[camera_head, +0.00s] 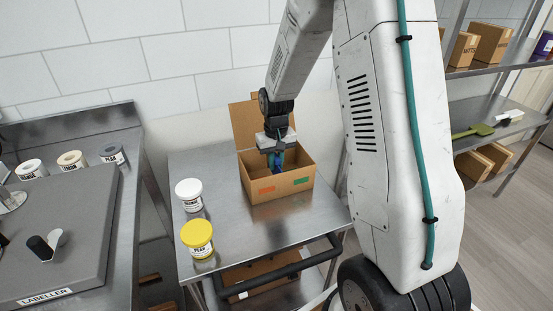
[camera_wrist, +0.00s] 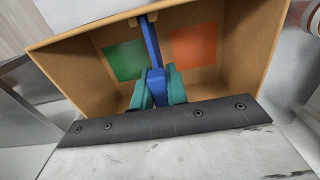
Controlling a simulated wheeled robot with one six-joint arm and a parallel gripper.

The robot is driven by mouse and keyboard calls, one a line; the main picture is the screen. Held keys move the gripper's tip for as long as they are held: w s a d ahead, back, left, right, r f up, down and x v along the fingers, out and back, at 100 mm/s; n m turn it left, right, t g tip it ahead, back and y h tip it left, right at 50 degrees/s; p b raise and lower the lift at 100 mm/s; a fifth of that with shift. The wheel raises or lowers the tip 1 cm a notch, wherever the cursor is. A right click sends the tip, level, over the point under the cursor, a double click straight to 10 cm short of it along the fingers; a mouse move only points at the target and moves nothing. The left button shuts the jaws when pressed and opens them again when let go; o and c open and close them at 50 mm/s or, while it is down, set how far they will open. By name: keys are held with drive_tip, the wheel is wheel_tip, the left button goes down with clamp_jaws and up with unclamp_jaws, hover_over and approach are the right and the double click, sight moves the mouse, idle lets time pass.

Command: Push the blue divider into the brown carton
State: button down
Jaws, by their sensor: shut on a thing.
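The brown carton (camera_head: 283,186) stands open on the steel cart, its back flap raised. A green patch and an orange patch mark its front outside. In the wrist view the carton (camera_wrist: 84,79) shows a green patch (camera_wrist: 124,60) and an orange patch (camera_wrist: 194,45) on an inner wall. The blue divider (camera_wrist: 152,45) runs between the two patches, its far end near a small tan block on the wall. My gripper (camera_wrist: 158,88), with teal fingers, is shut on the divider inside the carton. In the head view my gripper (camera_head: 275,160) reaches down into the carton, and the divider is mostly hidden.
A white tub (camera_head: 189,195) and a yellow-lidded tub (camera_head: 198,238) stand on the steel cart (camera_head: 232,222) left of the carton. A labeller bench (camera_head: 60,228) with several tubs is further left. Shelves with boxes (camera_head: 491,43) stand at right.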

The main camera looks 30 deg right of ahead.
drive_tip(key=shift+f, duration=0.35)
drive_tip(key=c, duration=1.3)
unclamp_jaws()
drive_tip(key=shift+r, duration=0.1)
wheel_tip(320, 180, up, 8)
drive_tip(key=shift+f, duration=0.15)
